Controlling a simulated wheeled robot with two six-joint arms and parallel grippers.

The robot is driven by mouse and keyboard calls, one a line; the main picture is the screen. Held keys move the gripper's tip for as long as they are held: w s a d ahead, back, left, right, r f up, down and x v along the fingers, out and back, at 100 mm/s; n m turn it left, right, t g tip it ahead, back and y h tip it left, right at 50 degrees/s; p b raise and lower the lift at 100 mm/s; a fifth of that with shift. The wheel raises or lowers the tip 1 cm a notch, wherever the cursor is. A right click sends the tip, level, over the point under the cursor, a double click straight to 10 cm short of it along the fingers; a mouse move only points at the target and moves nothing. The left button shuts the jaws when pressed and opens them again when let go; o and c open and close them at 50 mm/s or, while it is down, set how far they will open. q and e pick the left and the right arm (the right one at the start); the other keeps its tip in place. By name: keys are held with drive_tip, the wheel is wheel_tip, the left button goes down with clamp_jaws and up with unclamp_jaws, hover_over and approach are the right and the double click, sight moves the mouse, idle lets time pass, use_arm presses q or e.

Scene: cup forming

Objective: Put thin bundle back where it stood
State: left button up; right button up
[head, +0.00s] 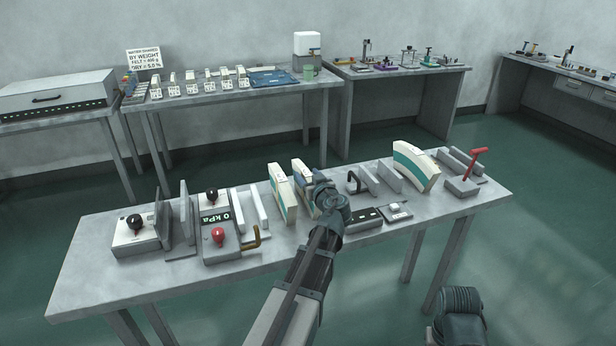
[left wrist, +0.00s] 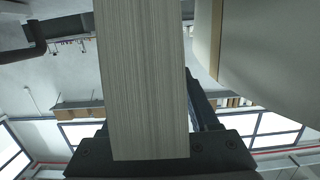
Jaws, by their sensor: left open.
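A narrow paper bundle with a blue band (head: 303,187) stands upright on the front table, partly hidden by my left gripper. I take it to be the thin bundle. My left gripper (head: 326,192) is open at this bundle's right side. In the left wrist view a layered bundle face (left wrist: 145,80) fills the space in front of the gripper (left wrist: 158,150), and the fingertips are hidden. A second upright bundle with a teal band (head: 282,192) stands just left of it. My right gripper cannot be made out.
A wide curved teal-banded bundle (head: 416,167) stands to the right, beside a red-handled clamp (head: 467,178). A kPa gauge unit (head: 218,237) and a black-knobbed press (head: 139,236) stand at the left. The table's front left strip is bare.

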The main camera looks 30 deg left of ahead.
use_arm(q)
drive_tip(key=p+v, duration=0.1)
drive_tip(key=v, duration=1.1)
drive_tip(key=shift+p, duration=0.3)
drive_tip(key=s+d+f+g+h, duration=0.1)
drive_tip(key=d+f, duration=0.1)
drive_tip(key=s+d+f+m+g+h, duration=0.1)
drive_tip(key=d+f, duration=0.1)
drive_tip(key=f, duration=0.1)
drive_tip(key=s+d+f+m+g, duration=0.1)
drive_tip(key=s+d+f, duration=0.1)
drive_tip(key=shift+d+f+h, duration=0.2)
drive_tip(key=shift+f+h, duration=0.2)
drive_tip(key=s+d+f+m+g+h, duration=0.3)
drive_tip(key=s+d, duration=0.5)
drive_tip(key=d, duration=0.3)
drive_tip(key=s+d+f+m+g+h, duration=0.4)
drive_tip(key=s+d+f+m, duration=0.3)
drive_tip(key=d, duration=0.3)
drive_tip(key=shift+s+d+f+m+g+h, duration=0.35)
drive_tip(key=shift+s+m+h, duration=0.1)
drive_tip(key=shift+m+h, duration=0.3)
wheel_tip(320, 180, up, 13)
drive_tip(key=p, duration=1.3)
drive_tip(key=shift+r, duration=0.15)
